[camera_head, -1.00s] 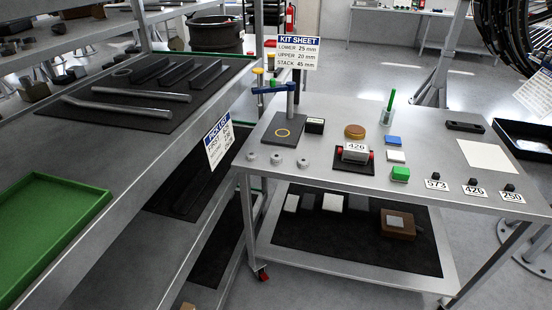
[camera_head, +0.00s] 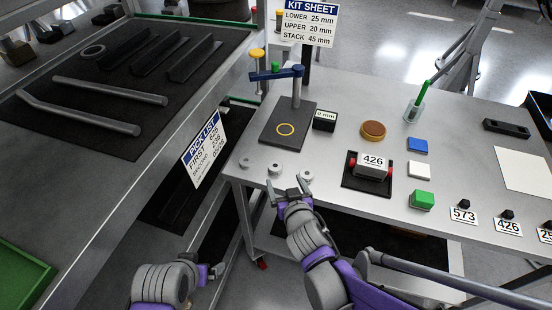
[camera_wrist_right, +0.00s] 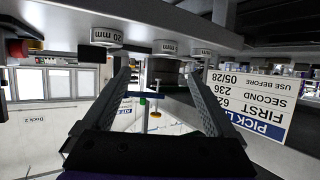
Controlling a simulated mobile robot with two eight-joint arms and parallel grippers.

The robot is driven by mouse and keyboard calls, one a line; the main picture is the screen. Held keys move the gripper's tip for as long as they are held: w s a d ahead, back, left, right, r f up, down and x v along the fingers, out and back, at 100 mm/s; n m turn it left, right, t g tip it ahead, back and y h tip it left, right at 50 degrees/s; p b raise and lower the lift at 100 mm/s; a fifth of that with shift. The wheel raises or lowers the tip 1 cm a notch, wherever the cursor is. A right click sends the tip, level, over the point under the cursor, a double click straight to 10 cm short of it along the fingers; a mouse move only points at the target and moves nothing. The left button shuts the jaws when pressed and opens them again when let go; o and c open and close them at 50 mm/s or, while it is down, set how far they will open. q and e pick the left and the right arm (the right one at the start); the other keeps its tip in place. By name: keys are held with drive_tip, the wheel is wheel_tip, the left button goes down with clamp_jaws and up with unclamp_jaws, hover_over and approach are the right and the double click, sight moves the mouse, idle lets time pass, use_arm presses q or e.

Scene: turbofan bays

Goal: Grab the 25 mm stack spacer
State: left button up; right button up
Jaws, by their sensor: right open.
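Three small grey spacers stand in a row along the front left edge of the table: a left one (camera_head: 244,163), a middle one (camera_head: 274,168) and a right one (camera_head: 306,176). In the right wrist view, which is upside down, the near spacer (camera_wrist_right: 106,37) reads "20 mm". The numbers on the middle spacer (camera_wrist_right: 165,47) and the far spacer (camera_wrist_right: 203,52) are too blurred to read surely. My right gripper (camera_head: 288,187) is open and empty at the table edge, just in front of the middle and right spacers. My left gripper (camera_head: 215,271) is low at the bottom left; its jaws are unclear.
The kit sheet (camera_head: 309,22) reads lower 25, upper 20, stack 45 mm. The pick list (camera_head: 203,148) hangs left.

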sight(276, 169)
drive_tip(key=x, duration=0.4)
drive_tip(key=shift+s+f, duration=0.1)
drive_tip(key=shift+a+x, duration=0.15)
drive_tip(key=shift+x, duration=1.15)
drive_tip(key=shift+a+x, duration=0.15)
drive_tip(key=shift+x, duration=1.2)
drive_tip(key=shift+s+f, duration=0.1)
drive_tip(key=shift+s, duration=0.1)
clamp_jaws()
